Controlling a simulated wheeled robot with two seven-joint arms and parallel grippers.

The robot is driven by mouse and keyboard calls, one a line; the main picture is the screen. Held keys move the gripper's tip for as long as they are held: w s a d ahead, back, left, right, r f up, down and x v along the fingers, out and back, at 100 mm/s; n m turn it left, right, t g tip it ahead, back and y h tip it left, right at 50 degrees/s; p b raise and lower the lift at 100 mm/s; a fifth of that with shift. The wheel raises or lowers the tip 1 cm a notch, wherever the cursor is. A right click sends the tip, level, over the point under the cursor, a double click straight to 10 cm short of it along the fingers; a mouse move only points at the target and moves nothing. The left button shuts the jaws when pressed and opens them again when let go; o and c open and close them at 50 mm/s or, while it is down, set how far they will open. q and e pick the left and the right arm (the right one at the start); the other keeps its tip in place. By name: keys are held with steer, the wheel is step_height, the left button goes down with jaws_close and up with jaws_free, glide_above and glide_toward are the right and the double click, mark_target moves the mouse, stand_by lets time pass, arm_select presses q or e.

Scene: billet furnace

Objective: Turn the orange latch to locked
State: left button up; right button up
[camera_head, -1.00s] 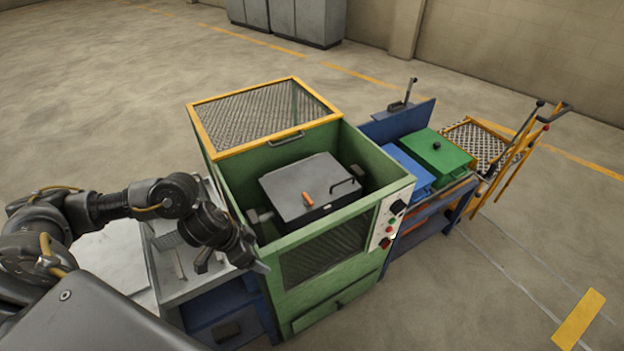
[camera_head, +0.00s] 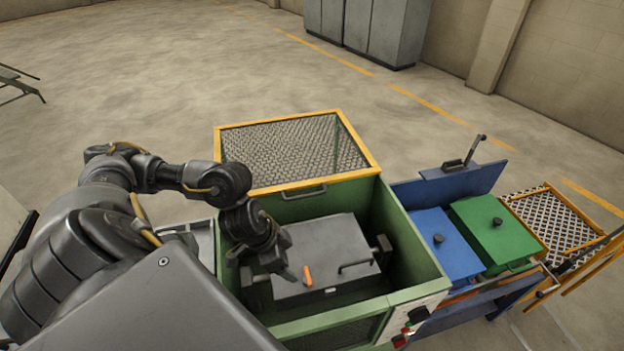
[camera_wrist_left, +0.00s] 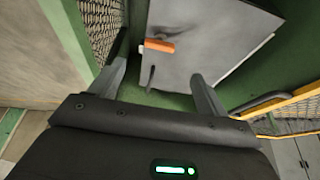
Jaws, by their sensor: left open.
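The orange latch (camera_head: 307,276) is a short bar on the grey lid of the furnace box (camera_head: 335,240), which sits inside the green cabinet (camera_head: 412,245). In the left wrist view the latch (camera_wrist_left: 159,46) lies ahead of my fingers, on the grey lid (camera_wrist_left: 205,40). My left gripper (camera_head: 284,272) is above the left part of the box, close to the left of the latch. In the left wrist view its two fingers (camera_wrist_left: 160,80) are apart with nothing between them. My right gripper is not in view.
The cabinet's yellow-framed mesh cover (camera_head: 295,150) stands raised behind the box. A dark handle (camera_head: 356,265) is on the lid, right of the latch. Blue (camera_head: 440,250) and green (camera_head: 497,232) lidded boxes stand to the right. A control panel (camera_head: 415,318) is at the front right.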

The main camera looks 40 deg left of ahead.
mark_target(307, 276)
arm_select(q)
steer(key=x, duration=0.5)
steer(key=b+x, duration=0.1)
steer(key=x, duration=0.2)
steer(key=shift+w+r, duration=0.15)
steer(key=shift+w, duration=0.15)
steer(key=shift+d+f, duration=0.1)
steer(key=shift+f, duration=0.8)
steer(key=shift+d+f+b, duration=0.1)
steer(key=shift+f+b, duration=0.05)
steer(key=shift+b, duration=0.15)
steer(key=shift+w+d+f, duration=0.1)
steer(key=shift+w+f, duration=0.15)
steer(key=shift+f, duration=0.1)
steer(key=shift+s, duration=0.15)
steer(key=c, duration=1)
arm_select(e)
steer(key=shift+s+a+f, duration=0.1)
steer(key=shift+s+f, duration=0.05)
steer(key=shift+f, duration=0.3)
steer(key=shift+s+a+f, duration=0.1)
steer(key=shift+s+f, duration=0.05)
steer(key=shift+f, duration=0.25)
